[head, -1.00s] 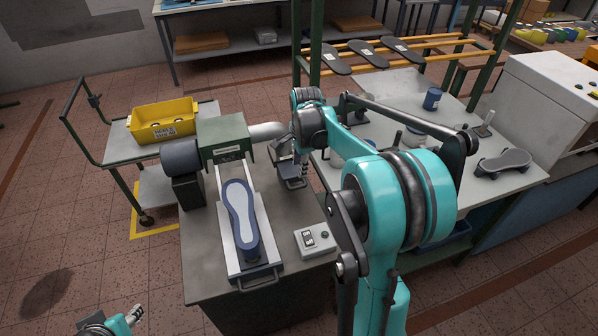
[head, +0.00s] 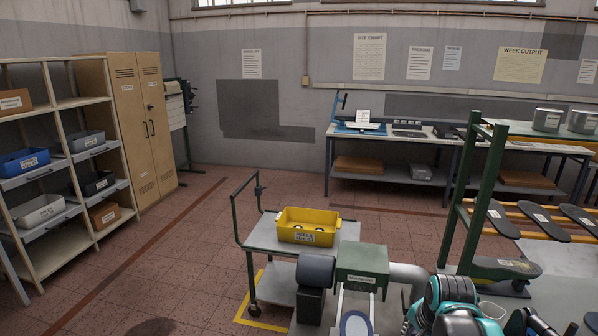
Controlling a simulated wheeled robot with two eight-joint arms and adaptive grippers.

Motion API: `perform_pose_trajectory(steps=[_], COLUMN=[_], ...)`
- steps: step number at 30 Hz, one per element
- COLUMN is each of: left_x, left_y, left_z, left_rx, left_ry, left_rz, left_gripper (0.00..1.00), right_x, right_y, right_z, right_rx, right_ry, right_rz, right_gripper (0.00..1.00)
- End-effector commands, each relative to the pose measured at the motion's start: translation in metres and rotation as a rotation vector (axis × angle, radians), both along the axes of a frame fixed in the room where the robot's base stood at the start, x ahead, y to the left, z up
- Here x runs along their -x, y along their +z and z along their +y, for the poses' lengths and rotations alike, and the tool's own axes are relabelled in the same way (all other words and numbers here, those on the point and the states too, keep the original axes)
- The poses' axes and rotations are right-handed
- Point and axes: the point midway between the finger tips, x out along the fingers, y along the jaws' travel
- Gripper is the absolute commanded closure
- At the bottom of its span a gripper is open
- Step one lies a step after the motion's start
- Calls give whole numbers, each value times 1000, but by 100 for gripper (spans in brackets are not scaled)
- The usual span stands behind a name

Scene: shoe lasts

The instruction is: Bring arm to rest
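My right arm (head: 452,306) shows only in part at the bottom right of the head view, as teal and black links next to the green-hooded machine (head: 362,262). The fingers of my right gripper are below the frame edge, so their state is hidden. My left arm and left gripper are out of view.
A yellow bin (head: 308,227) stands on a grey cart (head: 262,236) left of the machine. A green-post rack (head: 486,180) with dark soles (head: 543,222) stands at right. Shelves (head: 62,160) and a locker (head: 140,125) are at left. Floor between is clear.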

Motion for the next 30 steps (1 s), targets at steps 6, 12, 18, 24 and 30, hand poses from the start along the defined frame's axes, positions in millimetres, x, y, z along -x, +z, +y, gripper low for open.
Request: perform_pose_trajectory(steps=[6, 12, 18, 24, 30], left_x=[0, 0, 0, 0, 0], left_y=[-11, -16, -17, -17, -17], left_z=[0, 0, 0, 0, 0], left_rx=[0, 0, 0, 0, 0], left_ry=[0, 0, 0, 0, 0], left_rz=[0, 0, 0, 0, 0], left_gripper=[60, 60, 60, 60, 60], right_x=[69, 112, 127, 127, 127], right_y=[-13, -36, -48, -48, -49], right_z=[57, 86, 96, 96, 96], right_rx=[198, 369, 451, 458, 456], right_ry=[499, 841, 982, 994, 992], right_rz=[-110, -191, -222, -225, -225], right_gripper=[67, 67, 67, 67, 67])
